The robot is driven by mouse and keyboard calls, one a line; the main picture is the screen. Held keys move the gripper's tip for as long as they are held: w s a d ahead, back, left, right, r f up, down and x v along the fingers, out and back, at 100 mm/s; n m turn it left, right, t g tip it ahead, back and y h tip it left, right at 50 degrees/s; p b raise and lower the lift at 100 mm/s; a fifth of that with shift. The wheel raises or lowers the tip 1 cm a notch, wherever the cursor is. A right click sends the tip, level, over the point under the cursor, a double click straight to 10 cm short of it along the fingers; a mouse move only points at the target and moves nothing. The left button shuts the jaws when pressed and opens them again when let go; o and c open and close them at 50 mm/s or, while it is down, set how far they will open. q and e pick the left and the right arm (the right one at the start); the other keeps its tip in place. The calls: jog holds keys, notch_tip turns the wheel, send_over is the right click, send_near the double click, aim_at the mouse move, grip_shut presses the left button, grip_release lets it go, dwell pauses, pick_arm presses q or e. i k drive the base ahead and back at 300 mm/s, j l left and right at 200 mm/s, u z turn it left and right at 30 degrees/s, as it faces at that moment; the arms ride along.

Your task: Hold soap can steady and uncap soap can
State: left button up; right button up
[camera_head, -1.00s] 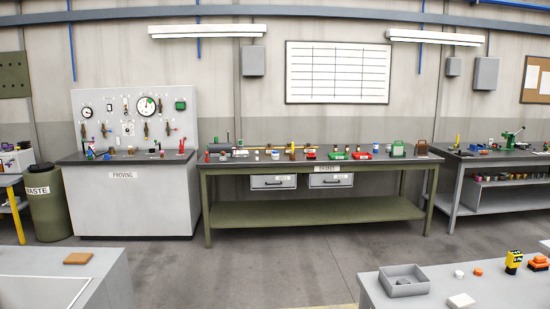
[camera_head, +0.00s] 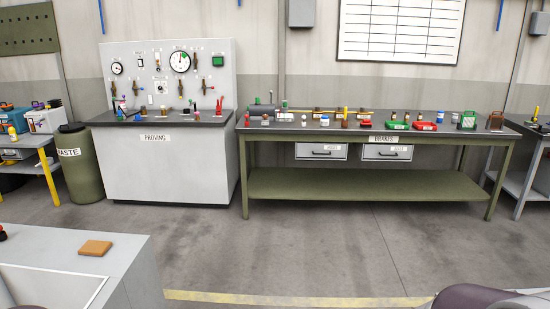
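I cannot single out the soap can at this size. Several small bottles, jars and cans stand on the green-legged bench marked BRAKES (camera_head: 383,139) in the middle distance. Among them are a white and blue can (camera_head: 324,120) and another one (camera_head: 440,117) further right. More small items stand on the grey PROVING cabinet (camera_head: 165,175) and on the yellow-legged table (camera_head: 44,168) at far left. Neither of my grippers is in view.
A green WASTE drum (camera_head: 84,170) stands left of the cabinet. A grey bench with a brown block (camera_head: 95,248) is near at lower left. Another bench (camera_head: 535,165) is at far right. Open grey floor (camera_head: 300,245) with a yellow line (camera_head: 280,298) lies between.

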aim_at(324, 123)
jog(key=i, duration=3.8)
jog(key=i+z, duration=0.15)
jog(key=i, duration=0.55)
jog(key=i+z, duration=0.1)
jog(key=i, duration=0.6)
jog(key=i+j+z, duration=0.15)
jog(key=i, duration=0.55)
jog(key=i+j+z, duration=0.3)
jog(key=i, duration=0.2)
jog(key=i+j+z, duration=0.3)
jog(key=i, duration=0.2)
jog(key=l, duration=0.1)
